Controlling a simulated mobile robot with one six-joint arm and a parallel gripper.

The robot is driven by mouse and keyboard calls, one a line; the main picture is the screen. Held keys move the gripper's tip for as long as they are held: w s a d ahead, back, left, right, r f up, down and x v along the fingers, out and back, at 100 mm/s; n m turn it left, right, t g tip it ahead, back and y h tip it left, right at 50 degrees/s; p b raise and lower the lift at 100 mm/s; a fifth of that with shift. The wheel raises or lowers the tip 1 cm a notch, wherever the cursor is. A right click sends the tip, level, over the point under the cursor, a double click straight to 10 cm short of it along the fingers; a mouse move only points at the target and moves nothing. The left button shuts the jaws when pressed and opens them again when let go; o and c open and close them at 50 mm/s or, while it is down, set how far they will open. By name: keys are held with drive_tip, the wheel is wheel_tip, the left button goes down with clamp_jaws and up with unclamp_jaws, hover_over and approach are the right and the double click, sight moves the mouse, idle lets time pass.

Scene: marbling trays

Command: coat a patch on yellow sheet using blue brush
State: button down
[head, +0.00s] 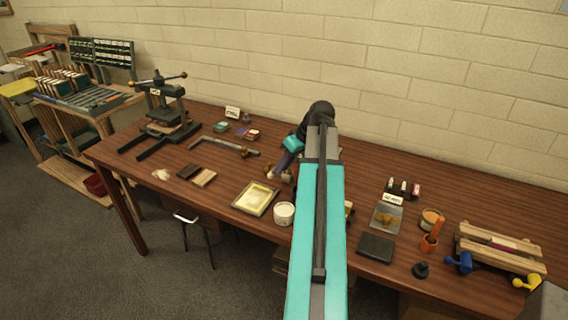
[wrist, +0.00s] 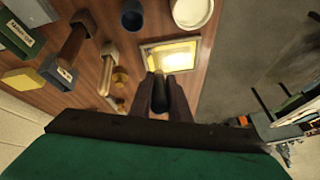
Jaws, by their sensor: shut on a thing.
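The yellow sheet (head: 257,196) lies in a shallow framed tray (head: 241,205) near the table's front edge. It also shows in the wrist view (wrist: 171,54), just beyond my fingertips. My gripper (wrist: 160,88) is shut on a slim dark handle (wrist: 160,98), which points toward the sheet. Its colour looks nearly black here, so I cannot tell whether it is the blue brush.
A white pot (head: 284,213) stands right of the tray. A black press (head: 160,110) and a metal bar (head: 226,144) are farther left.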

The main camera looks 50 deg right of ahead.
drive_tip(key=shift+f, duration=0.4)
drive_tip(key=w+a+r+b, duration=0.1)
drive_tip(key=w+a, duration=0.5)
drive_tip(key=a, duration=0.5)
drive_tip(key=w+a+r+b, duration=0.1)
drive_tip(key=w+a, duration=0.6)
drive_tip(key=a, duration=0.5)
drive_tip(key=w+a+r+b, duration=0.1)
drive_tip(key=w+a, duration=0.5)
drive_tip(key=a, duration=0.5)
drive_tip(key=w+a+r+n, duration=0.1)
drive_tip(key=a, duration=1.2)
drive_tip(key=shift+a+b, duration=0.25)
drive_tip(key=shift+b, duration=0.15)
drive_tip(key=shift+d, duration=0.1)
